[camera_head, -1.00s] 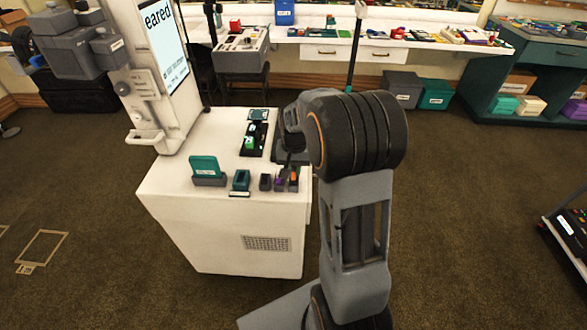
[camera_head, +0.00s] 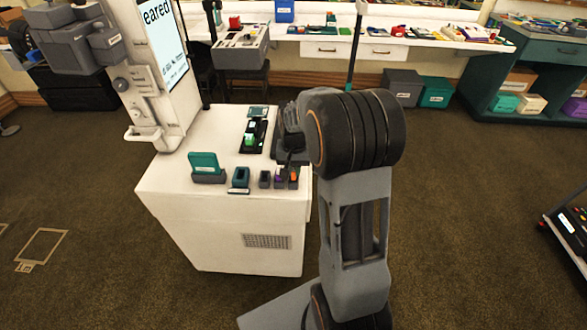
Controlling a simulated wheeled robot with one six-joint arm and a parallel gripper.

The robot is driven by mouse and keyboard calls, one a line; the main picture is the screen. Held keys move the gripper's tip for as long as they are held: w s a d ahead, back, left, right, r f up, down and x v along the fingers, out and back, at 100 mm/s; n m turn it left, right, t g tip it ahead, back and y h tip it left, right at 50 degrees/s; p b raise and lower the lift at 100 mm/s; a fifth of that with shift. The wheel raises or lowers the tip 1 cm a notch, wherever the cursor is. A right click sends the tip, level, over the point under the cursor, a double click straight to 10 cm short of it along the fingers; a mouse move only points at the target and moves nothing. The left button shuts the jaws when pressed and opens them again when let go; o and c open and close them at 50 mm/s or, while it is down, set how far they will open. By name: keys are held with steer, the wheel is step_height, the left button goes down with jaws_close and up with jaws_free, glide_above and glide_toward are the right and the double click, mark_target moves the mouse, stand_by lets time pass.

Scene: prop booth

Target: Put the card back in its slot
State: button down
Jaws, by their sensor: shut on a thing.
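My gripper (camera_head: 291,158) is over the right side of the white counter (camera_head: 170,188), just above a row of small holders. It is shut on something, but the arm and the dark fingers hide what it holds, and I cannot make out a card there. A teal upright panel (camera_head: 204,162) stands in a grey base at the counter's front left. To its right is a dark teal holder (camera_head: 240,179) with a dark opening. Farther right stand a small dark holder (camera_head: 264,179), a purple-topped one (camera_head: 280,179) and an orange-marked one (camera_head: 294,175).
A black tray (camera_head: 261,133) with a green item (camera_head: 250,139) lies behind the holders. A tall screen unit (camera_head: 160,70) rises at the counter's left. A long white table (camera_head: 330,32) stands at the back.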

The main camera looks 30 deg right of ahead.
steer(key=shift+f, duration=0.15)
steer(key=shift+f+b, duration=0.35)
steer(key=shift+f, duration=0.15)
steer(key=c, duration=1)
jaws_free()
steer(key=shift+c, duration=0.2)
steer(key=shift+r, duration=0.1)
steer(key=shift+r+p, duration=2.9)
steer(key=shift+r, duration=0.55)
